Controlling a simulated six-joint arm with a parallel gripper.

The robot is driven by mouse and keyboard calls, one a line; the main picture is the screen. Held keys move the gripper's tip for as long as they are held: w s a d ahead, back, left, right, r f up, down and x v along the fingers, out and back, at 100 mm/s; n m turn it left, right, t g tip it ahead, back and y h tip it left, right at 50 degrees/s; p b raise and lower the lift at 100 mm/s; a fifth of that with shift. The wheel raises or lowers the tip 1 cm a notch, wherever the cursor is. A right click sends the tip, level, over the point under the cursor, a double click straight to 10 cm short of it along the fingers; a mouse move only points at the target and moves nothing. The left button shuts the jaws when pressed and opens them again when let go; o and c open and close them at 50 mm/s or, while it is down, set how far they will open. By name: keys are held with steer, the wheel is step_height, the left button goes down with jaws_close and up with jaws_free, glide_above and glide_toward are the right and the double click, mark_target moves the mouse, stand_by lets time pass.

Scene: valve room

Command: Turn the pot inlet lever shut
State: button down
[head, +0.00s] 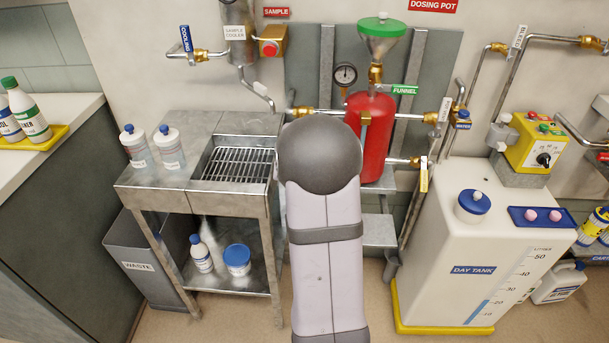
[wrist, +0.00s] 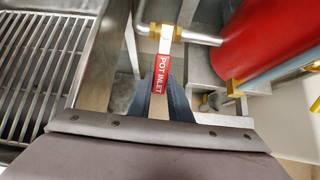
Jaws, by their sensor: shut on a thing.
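The pot inlet lever (wrist: 160,73) has a red label reading "POT INLET" and shows in the wrist view. It runs from a brass valve (wrist: 169,33) down the picture, roughly across the line of the steel pipe (wrist: 203,39). My gripper (wrist: 164,86) is shut on the lever, with its dark fingers on either side of the labelled part. In the head view my arm hides the gripper and the lever. The brass valve shows there (head: 301,111) just above my arm, left of the red dosing pot (head: 371,140).
A steel sink stand with a grating (head: 238,163) is close on the left, with two bottles on it. Right of the pot are more levers, pipes and the white day tank (head: 455,250). The wrist view shows the grating's edge and the pot close beside the gripper.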

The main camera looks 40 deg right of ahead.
steer(key=shift+a, duration=0.1)
steer(key=c, duration=1.6)
jaws_free()
steer(key=shift+p+v, duration=1.3)
steer(key=shift+v, duration=2.3)
